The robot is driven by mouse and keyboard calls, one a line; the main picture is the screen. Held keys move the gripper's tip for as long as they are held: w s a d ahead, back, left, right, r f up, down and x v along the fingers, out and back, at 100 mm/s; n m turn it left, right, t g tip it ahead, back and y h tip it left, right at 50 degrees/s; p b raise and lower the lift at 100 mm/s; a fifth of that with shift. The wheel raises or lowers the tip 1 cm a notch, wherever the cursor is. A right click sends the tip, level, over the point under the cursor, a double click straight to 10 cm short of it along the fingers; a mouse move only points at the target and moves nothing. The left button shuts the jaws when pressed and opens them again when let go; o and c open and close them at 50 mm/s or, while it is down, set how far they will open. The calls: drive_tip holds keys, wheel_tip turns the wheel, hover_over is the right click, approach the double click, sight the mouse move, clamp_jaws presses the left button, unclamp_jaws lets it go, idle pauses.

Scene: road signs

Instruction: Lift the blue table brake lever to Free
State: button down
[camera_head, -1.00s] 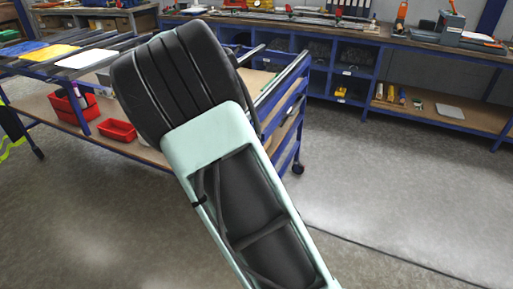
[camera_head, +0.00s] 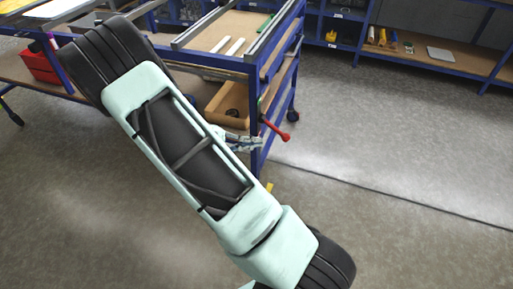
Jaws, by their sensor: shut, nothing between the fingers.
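The blue table (camera_head: 253,113) stands at upper middle, its near corner leg facing me. A red lever (camera_head: 273,127) sticks out from that leg and slopes down to the right, ending in a red knob. It appears to be the brake lever; I see no Free marking. My gripper (camera_head: 258,142) is shut and empty, partly hidden behind my own arm. In the picture its fingertips are just left of and slightly below the lever's knob; I cannot tell whether they touch the leg or lever.
A small yellow piece (camera_head: 269,187) shows at the foot of the leg. A brown bin (camera_head: 229,104) sits on the table's lower shelf, and a red bin (camera_head: 40,66) is at far left. The floor (camera_head: 400,160) to the right is clear up to the back workbench (camera_head: 430,58).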

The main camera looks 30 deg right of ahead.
sight(276, 130)
drive_tip(key=w+d+f+n+t+h+b, duration=0.1)
drive_tip(key=f+n+t+b, duration=0.3)
drive_tip(key=f, duration=0.6)
drive_tip(key=w+d+f+n+t+h+b, duration=0.1)
drive_tip(key=w+f+n+t+h+b, duration=0.2)
drive_tip(key=f, duration=0.7)
drive_tip(key=n+t+b, duration=0.1)
drive_tip(key=n+t, duration=0.1)
drive_tip(key=t, duration=0.1)
drive_tip(key=shift+f+h+b, duration=0.3)
drive_tip(key=shift+f, duration=0.05)
drive_tip(key=s+b+x, duration=0.1)
drive_tip(key=x, duration=0.5)
drive_tip(key=s+r+b+x, duration=0.1)
drive_tip(key=x, duration=0.6)
drive_tip(key=shift+d+r, duration=0.25)
drive_tip(key=shift+d, duration=0.05)
drive_tip(key=shift+s+r, duration=0.2)
